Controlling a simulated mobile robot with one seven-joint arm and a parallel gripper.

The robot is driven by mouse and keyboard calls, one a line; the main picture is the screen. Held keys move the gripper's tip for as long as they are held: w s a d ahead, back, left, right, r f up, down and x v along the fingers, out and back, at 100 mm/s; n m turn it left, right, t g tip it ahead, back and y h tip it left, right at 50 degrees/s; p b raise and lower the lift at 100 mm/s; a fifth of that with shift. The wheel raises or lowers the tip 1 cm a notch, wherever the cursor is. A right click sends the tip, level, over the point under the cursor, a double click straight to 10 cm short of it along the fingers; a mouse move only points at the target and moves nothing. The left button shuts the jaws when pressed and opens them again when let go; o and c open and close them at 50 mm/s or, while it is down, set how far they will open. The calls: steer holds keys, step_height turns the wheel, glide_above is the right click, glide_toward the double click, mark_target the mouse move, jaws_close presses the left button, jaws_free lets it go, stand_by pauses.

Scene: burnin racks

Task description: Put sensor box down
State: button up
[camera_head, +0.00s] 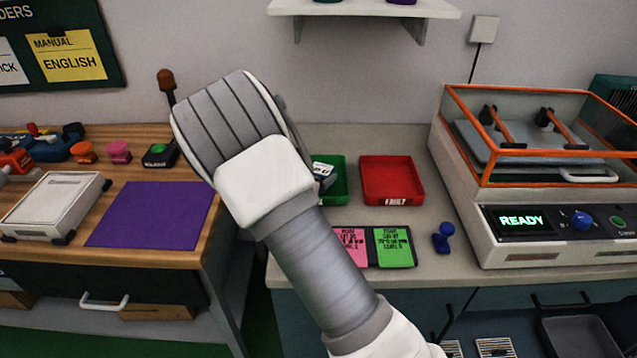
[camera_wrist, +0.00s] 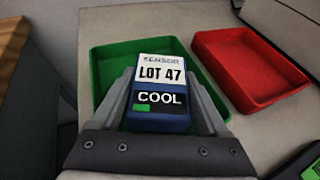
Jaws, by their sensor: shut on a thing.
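The sensor box (camera_wrist: 160,95) is a small dark blue block with a white label reading "SENSOR LOT 47" and a dark panel reading "COOL". My gripper (camera_wrist: 165,100) is shut on it, a finger on each side. In the wrist view the box is over the green tray (camera_wrist: 102,66); I cannot tell whether it touches the tray floor. In the head view my arm hides most of the gripper, and only part of the box (camera_head: 323,172) shows at the green tray (camera_head: 340,190).
A red tray (camera_head: 392,183) marked "FAULT" stands right of the green tray. Pink and green cards (camera_head: 375,247) and a blue stamp-like object (camera_head: 443,237) lie in front. A machine (camera_head: 555,220) reading "READY" stands at right. A purple mat (camera_head: 150,213) lies on the left bench.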

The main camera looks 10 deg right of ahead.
step_height(320, 180, down, 2)
steer(key=shift+f, duration=0.15)
steer(key=o, duration=1.6)
